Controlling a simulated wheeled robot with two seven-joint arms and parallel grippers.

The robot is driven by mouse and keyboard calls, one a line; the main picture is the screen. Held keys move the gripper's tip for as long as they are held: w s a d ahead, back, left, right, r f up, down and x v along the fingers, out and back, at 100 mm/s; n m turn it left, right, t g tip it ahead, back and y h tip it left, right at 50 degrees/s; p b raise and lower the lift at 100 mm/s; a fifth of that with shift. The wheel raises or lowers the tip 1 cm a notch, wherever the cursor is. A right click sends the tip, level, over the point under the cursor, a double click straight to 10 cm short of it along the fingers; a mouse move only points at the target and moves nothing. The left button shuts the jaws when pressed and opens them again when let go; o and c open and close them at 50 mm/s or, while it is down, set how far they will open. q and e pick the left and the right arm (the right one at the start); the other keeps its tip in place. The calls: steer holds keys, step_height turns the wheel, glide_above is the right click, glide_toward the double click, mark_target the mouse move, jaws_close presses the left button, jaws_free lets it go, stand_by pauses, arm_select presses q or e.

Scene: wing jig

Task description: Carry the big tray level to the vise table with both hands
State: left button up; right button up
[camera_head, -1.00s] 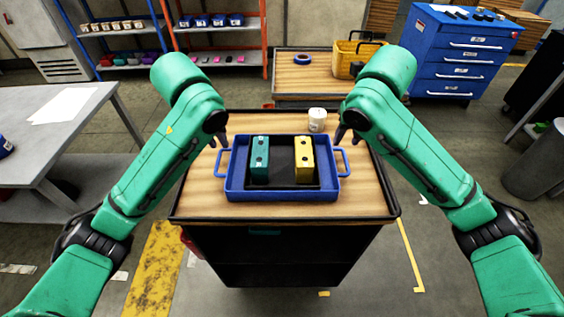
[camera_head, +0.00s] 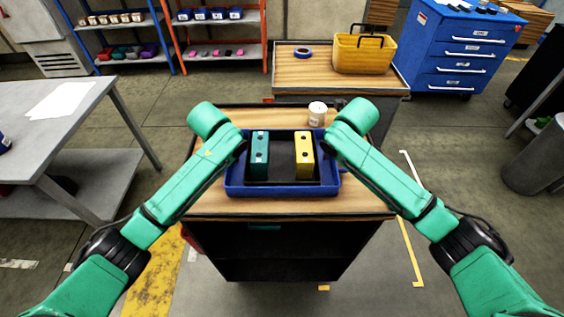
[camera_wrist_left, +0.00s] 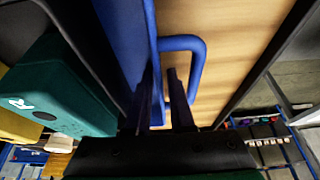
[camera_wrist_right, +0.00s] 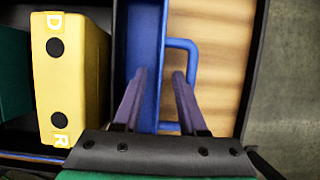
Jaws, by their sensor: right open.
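The big blue tray (camera_head: 282,190) lies flat on the wooden-topped cart. In it stand a teal block (camera_head: 259,158) and a yellow block (camera_head: 304,158), side by side on a dark insert. My arms hide most of the tray's side handles and both grippers in the head view. My left gripper (camera_wrist_left: 161,75) is open at the left handle (camera_wrist_left: 190,45), one finger over the tray wall, the other within the loop's outline. My right gripper (camera_wrist_right: 160,75) is open likewise at the right handle (camera_wrist_right: 180,44). Finger depth and contact are unclear.
A white cup (camera_head: 317,112) stands on the cart behind the tray. A wooden-topped table (camera_head: 320,75) behind holds a yellow bin (camera_head: 362,53) and a blue tape roll (camera_head: 303,52). A grey table (camera_head: 90,105) stands left and a blue drawer cabinet (camera_head: 462,60) back right.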

arm_select(q)
steer(key=shift+s, duration=0.15)
arm_select(e)
steer(key=shift+s, duration=0.15)
arm_select(q)
jaws_close()
arm_select(e)
steer(key=c, duration=0.5)
jaws_close()
stand_by(0.4)
